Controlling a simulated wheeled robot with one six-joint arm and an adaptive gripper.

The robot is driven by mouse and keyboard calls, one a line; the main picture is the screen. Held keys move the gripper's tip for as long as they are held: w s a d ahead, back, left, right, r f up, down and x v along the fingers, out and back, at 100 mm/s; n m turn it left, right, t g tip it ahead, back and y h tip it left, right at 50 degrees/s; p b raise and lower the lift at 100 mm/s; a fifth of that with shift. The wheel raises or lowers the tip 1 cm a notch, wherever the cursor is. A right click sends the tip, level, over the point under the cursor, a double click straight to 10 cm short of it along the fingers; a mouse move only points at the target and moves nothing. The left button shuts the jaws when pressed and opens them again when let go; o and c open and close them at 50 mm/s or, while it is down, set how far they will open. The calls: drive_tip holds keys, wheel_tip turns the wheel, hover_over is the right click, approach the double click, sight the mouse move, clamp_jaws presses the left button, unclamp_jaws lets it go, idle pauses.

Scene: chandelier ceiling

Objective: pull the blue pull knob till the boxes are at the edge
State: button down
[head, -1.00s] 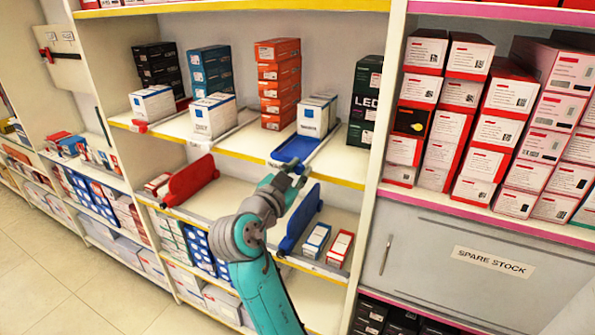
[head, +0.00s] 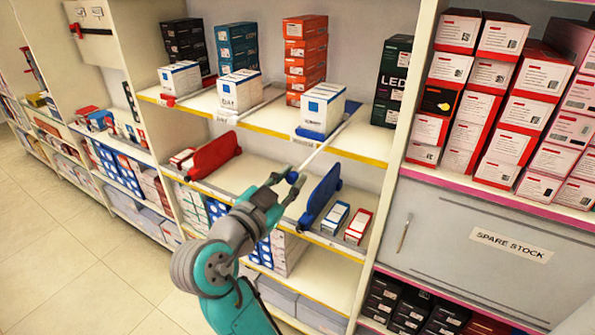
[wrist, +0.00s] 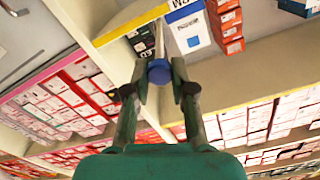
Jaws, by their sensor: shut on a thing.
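The blue pull knob (head: 292,177) sits at the end of a white rod (head: 318,148) that sticks out from the upper shelf. My gripper (head: 291,175) is shut on the knob, in front of and below the shelf edge. In the wrist view the knob (wrist: 159,73) is between the two fingers. White-and-blue boxes (head: 321,112) stand upright on the blue tray (head: 306,133) at the yellow front edge of the shelf. Their fronts are close to the edge; I cannot tell whether they overhang it. The wrist view shows these boxes (wrist: 192,32) beyond the knob.
A blue divider (head: 321,199) and a red divider (head: 213,155) stand on the lower shelf near my gripper. Orange boxes (head: 306,55), dark boxes (head: 392,82) and other white boxes (head: 240,92) share the upper shelf. Open floor (head: 80,250) lies at the left.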

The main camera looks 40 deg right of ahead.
drive_tip(key=c, duration=1)
unclamp_jaws()
drive_tip(key=shift+o, duration=0.2)
drive_tip(key=shift+a, duration=0.15)
drive_tip(key=v, duration=1.1)
drive_tip(key=shift+s+a, duration=0.15)
drive_tip(key=shift+a, duration=0.2)
